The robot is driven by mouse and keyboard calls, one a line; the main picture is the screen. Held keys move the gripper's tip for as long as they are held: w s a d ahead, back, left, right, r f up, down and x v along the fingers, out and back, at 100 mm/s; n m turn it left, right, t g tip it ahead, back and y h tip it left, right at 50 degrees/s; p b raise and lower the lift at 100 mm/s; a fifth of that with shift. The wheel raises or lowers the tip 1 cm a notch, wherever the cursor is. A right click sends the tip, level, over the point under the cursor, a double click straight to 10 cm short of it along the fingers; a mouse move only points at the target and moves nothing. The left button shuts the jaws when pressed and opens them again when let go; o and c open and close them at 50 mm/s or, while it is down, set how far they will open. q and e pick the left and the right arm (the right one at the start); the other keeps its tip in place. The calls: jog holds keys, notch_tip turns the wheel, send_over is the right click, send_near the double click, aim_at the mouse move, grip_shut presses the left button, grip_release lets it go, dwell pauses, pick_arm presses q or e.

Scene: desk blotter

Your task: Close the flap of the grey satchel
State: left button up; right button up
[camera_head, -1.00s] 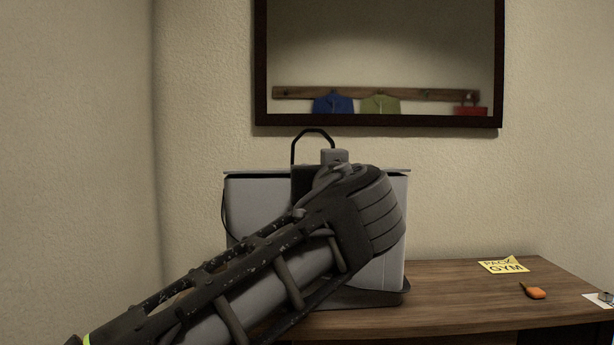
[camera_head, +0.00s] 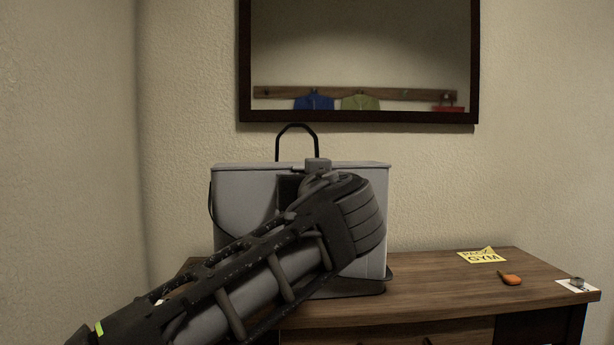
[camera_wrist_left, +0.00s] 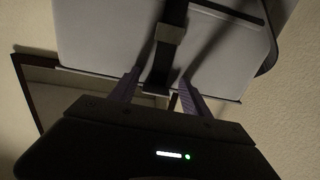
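The grey satchel (camera_head: 240,195) stands upright on the desk against the wall, a black loop handle (camera_head: 297,127) rising above its top. Its top edge looks level, and a grey panel runs down the front from it; my arm hides much of this front. My left gripper crosses in front of the satchel; its fingertips are hidden in the head view. In the left wrist view the two fingers (camera_wrist_left: 160,88) are apart, on either side of a dark strap (camera_wrist_left: 161,65) with a buckle (camera_wrist_left: 170,33). I cannot tell whether they touch it. My right gripper is out of view.
The wooden desk (camera_head: 430,290) is clear to the right of the satchel, apart from a yellow note (camera_head: 481,256), an orange item (camera_head: 510,279) and a white card (camera_head: 577,287). A dark-framed mirror (camera_head: 360,121) hangs above. A side wall stands at left.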

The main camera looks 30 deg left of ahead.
pick_arm(q)
jog(key=shift+o, duration=0.3)
jog(key=shift+d+r, duration=0.15)
jog(key=shift+r, duration=0.1)
jog(key=shift+s, duration=0.1)
jog(key=v, duration=0.7)
jog(key=shift+s+d+f+p, duration=0.2)
jog(key=shift+s+p, duration=0.1)
jog(key=shift+p, duration=0.15)
